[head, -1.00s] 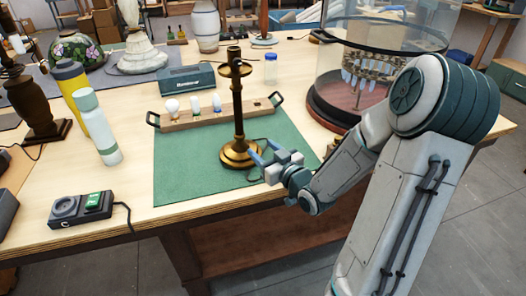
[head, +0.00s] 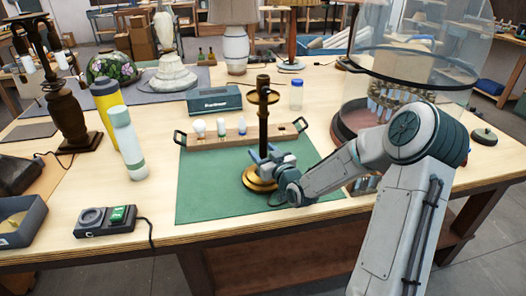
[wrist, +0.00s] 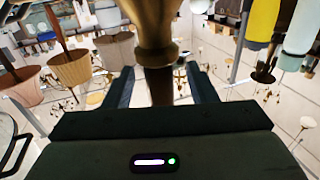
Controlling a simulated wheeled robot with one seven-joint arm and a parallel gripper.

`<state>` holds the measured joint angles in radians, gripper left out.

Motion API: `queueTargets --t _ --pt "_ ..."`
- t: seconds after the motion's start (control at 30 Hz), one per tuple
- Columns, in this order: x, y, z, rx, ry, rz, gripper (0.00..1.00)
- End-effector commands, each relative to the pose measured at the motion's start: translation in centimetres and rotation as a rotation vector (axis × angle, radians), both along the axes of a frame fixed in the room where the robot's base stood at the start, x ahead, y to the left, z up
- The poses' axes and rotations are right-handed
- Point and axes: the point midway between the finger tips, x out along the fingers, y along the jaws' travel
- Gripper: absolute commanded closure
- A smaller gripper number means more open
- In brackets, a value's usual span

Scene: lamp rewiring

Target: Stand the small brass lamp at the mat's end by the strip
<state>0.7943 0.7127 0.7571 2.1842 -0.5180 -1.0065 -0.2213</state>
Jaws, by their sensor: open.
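The small brass lamp (head: 263,115), with a dark stem and a round golden base (head: 258,184), stands upright on the green mat (head: 205,190), right of the mat's middle. My gripper (head: 261,153) is low on the lamp, just above its base, coming from the right. In the wrist view the lamp's stem (wrist: 153,25) rises between the two parted fingers of my gripper (wrist: 160,86); I cannot tell whether either touches it. A wooden strip (head: 212,141) with several bulbs and black end handles lies along the mat's far edge.
A glass dome on a round base (head: 352,125) stands right of the mat, close to my arm. A pale bottle (head: 127,145), a yellow bottle (head: 104,98) and a switch box (head: 104,221) are on the left. The mat's left half is clear.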

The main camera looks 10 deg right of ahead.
Motion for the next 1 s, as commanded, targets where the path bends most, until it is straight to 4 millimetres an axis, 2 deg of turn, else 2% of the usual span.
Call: queueTargets --t 0.3,0.4,0.5,0.6,0.63,0.7,1.0 --pt "0.26 0.08 -0.02 0.0 0.0 0.0 0.49" --pt "0.24 0.09 -0.02 0.0 0.0 0.0 0.76" --pt "0.24 0.09 -0.02 0.0 0.0 0.0 1.0" --pt "0.23 0.09 -0.02 0.0 0.0 0.0 1.0" --pt "0.23 0.09 -0.02 0.0 0.0 0.0 0.8" --pt "0.23 0.09 -0.02 0.0 0.0 0.0 0.99" --pt "0.3 0.12 0.71 -0.001 -0.007 0.001 1.0"
